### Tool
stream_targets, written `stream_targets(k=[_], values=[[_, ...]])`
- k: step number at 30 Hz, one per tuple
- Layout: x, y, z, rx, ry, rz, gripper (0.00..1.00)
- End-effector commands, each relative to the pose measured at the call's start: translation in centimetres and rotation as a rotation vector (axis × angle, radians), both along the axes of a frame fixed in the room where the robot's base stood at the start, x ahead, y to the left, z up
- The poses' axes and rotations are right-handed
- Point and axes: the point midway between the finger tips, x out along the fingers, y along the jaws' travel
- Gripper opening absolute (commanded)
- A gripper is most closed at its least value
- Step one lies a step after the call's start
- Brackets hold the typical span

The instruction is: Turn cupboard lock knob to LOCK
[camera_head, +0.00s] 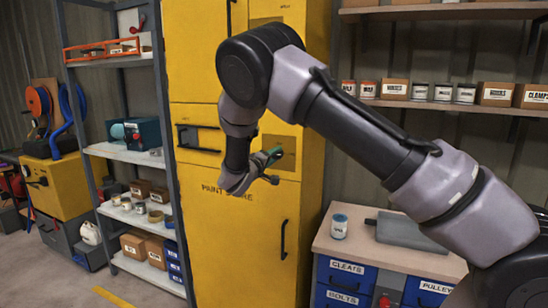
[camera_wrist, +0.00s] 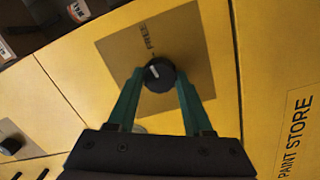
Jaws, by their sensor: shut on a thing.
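The yellow cupboard (camera_head: 245,255), marked PAINT STORE, stands upright in front of me with its doors shut. In the wrist view a round black lock knob (camera_wrist: 158,75) with a white pointer mark sits on a brownish plate (camera_wrist: 190,40). The mark points toward the upper left. A word on the plate above the knob looks like FREE; LOCK is not legible. My gripper (camera_wrist: 160,80) has its green fingers shut on the knob, one on each side. In the head view my gripper (camera_head: 274,166) is against the cupboard front and the knob cannot be made out.
Another dark knob (camera_wrist: 10,144) shows at the left of the wrist view. A black door handle (camera_head: 284,240) sticks out below my gripper. Left stands a grey shelf rack (camera_head: 130,155); right is a drawer bench (camera_head: 325,240) with a jar (camera_head: 339,226) on top.

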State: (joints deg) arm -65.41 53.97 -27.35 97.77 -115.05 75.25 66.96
Motion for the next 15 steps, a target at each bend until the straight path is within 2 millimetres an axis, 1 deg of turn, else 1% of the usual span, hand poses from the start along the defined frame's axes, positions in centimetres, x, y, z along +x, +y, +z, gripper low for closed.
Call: stream_targets(k=[15], values=[[-0.11,-0.03,-0.18,-0.447,0.163,0.0,0.0]])
